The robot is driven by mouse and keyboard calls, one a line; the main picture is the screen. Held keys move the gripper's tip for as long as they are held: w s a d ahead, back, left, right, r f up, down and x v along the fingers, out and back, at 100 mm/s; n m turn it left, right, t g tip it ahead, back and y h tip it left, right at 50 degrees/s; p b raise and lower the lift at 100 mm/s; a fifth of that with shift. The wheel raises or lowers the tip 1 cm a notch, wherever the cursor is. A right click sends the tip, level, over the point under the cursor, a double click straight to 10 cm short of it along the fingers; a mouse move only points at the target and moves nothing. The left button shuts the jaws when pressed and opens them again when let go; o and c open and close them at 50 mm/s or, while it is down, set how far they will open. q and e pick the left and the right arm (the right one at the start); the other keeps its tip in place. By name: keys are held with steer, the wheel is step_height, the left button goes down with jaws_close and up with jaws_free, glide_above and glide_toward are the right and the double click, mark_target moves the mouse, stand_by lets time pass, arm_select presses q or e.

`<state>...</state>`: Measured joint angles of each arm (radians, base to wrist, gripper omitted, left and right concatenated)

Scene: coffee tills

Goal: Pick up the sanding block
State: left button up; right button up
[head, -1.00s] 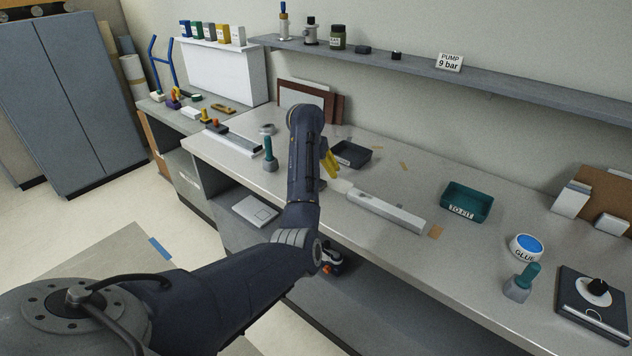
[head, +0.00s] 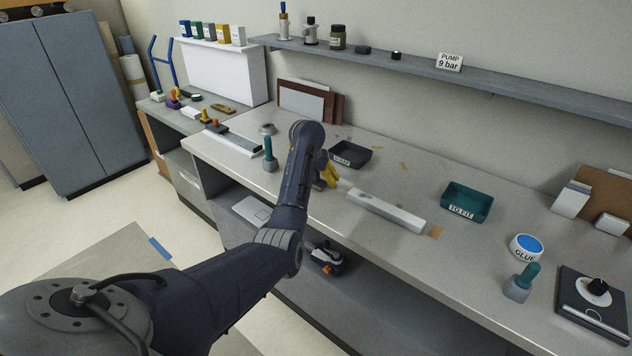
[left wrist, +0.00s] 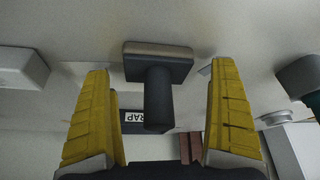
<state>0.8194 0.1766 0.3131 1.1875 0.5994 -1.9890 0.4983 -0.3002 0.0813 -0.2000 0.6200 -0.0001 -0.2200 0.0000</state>
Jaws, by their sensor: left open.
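The sanding block (left wrist: 158,62) shows in the left wrist view as a flat brown and dark grey block with a dark round handle. It lies in the middle, between and a little beyond the yellow fingertips of my left gripper (left wrist: 160,72). The gripper is open, with a gap on both sides of the handle, and holds nothing. In the head view my left gripper (head: 328,177) is low over the bench, beside the scrap tray (head: 350,155). My arm mostly hides the block there. My right gripper is not in view.
A long white bar (head: 385,211) lies just right of the gripper. A teal-handled tool (head: 268,153) stands to its left. The teal "TO FIT" tray (head: 466,201), glue tub (head: 526,248) and another teal-handled tool (head: 521,284) are further right. A shelf (head: 480,81) runs above.

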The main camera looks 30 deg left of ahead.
arm_select(q)
steer(key=shift+c, duration=0.3)
steer(key=c, duration=1.3)
steer(key=shift+o, duration=0.2)
step_height(320, 180, up, 10)
